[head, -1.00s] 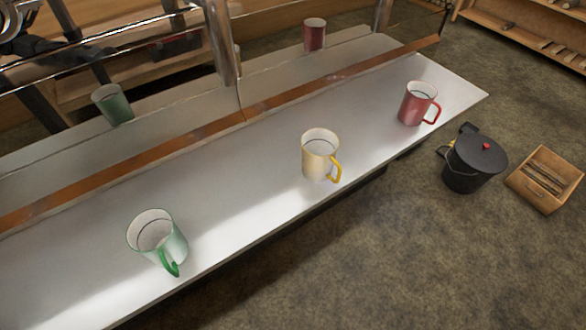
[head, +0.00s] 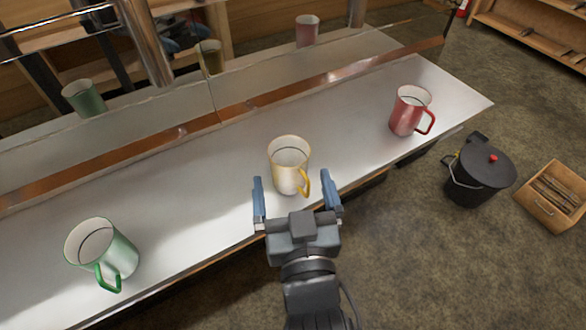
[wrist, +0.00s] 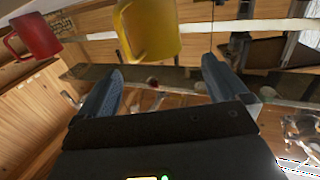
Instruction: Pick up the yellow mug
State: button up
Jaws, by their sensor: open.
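The yellow mug (head: 287,165) stands upright on the metal shelf, between a green mug and a red mug, its handle toward me. It also shows in the wrist view (wrist: 149,28), at the top, ahead of the fingers. My gripper (head: 298,192) is open and empty at the shelf's front edge. In the head view its two fingers point at the mug, one to each side of the handle. In the wrist view my gripper (wrist: 158,75) has its fingers spread wide, with nothing between them.
The green mug (head: 119,255) stands front left and the red mug (head: 405,115) back right on the metal shelf (head: 200,210). A reflective panel (head: 150,125) rises behind. A black lidded bucket (head: 474,180) and a wooden box (head: 553,197) are on the floor at right.

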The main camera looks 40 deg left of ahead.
aim_at(292, 166)
jog(key=x, duration=0.7)
jog(key=shift+w+d+f, duration=0.1)
jog(key=shift+d+f, duration=0.05)
jog(key=shift+f, duration=0.1)
jog(key=c, duration=1.3)
jog(key=shift+c, duration=0.5)
jog(key=shift+r, duration=0.1)
